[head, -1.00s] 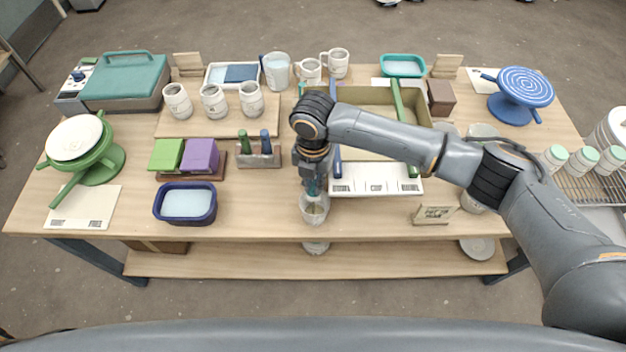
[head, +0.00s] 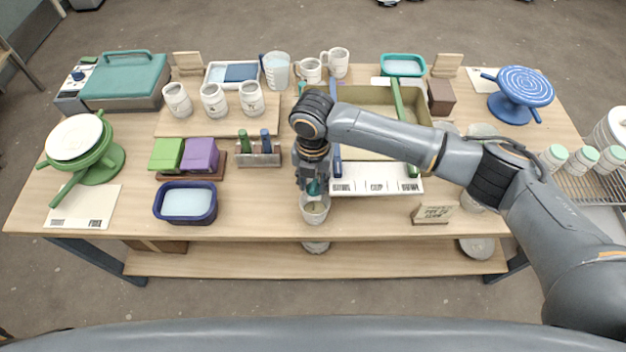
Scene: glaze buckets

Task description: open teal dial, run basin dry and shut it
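My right gripper (head: 313,182) points down at the front middle of the table, just left of the white label strip. A small teal part (head: 314,188), which looks like the teal dial, shows at its fingertips. Whether the fingers are closed on it is unclear. The olive-tan basin (head: 416,98) stands behind, partly hidden by my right arm; its liquid level is unclear. A pale cup (head: 315,212) sits directly below the gripper at the table's front edge. My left gripper is not in view.
Green (head: 398,100) and blue (head: 337,160) bars lie across the basin. A label strip (head: 375,180) runs along its front. A navy tub (head: 186,203) and a brush holder (head: 258,158) stand left. A small sign (head: 433,214) stands right. Table between tub and cup is clear.

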